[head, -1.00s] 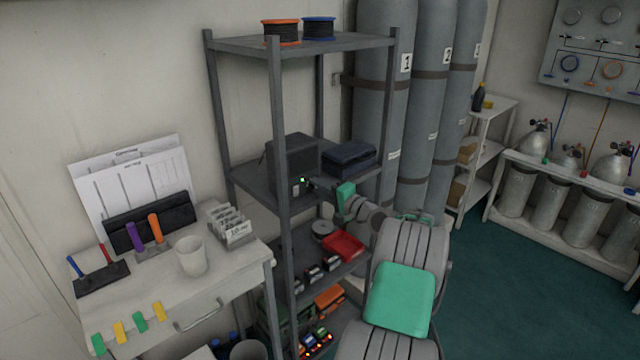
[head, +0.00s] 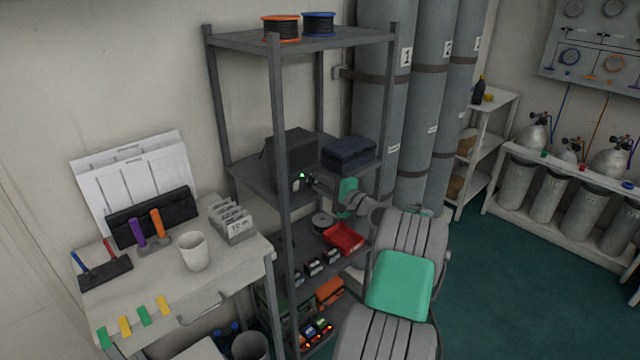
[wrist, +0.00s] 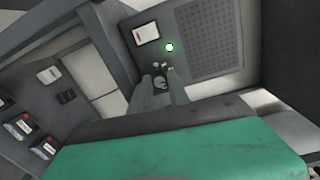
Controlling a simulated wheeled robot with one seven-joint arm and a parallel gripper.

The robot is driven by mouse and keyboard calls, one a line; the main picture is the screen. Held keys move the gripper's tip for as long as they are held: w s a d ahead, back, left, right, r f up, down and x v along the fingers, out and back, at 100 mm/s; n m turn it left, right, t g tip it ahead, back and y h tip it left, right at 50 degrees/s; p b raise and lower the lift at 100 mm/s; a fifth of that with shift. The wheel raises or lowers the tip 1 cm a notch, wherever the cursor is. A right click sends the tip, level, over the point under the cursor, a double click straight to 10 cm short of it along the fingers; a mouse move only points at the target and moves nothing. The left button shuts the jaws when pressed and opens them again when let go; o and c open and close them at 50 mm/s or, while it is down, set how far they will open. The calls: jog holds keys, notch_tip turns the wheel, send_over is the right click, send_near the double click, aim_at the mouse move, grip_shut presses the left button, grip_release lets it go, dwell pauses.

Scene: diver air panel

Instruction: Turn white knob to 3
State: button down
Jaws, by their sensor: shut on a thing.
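A dark box (head: 290,152) with a speaker grille stands on the middle shelf of the grey rack. Its front carries a lit green lamp (head: 303,176) and a white label (wrist: 145,33), both clear in the wrist view. My gripper (wrist: 160,78) reaches the box front just below the lamp, its two grey fingers closed around a small knob (wrist: 158,84). The knob is mostly hidden between the fingertips, with small pale patches showing. Its pointer and scale numbers cannot be read. In the head view my gripper (head: 313,181) is small and dark against the box.
The rack's front post (head: 279,190) stands left of my gripper. A dark blue case (head: 349,153) lies right of the box. A red bin (head: 343,238) is on the shelf below. Tall cylinders (head: 383,110) stand behind the rack. Green floor is open at the right.

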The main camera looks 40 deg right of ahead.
jog(key=c, duration=1.2)
grip_release()
jog(key=shift+c, duration=0.2)
jog(key=shift+f, duration=0.15)
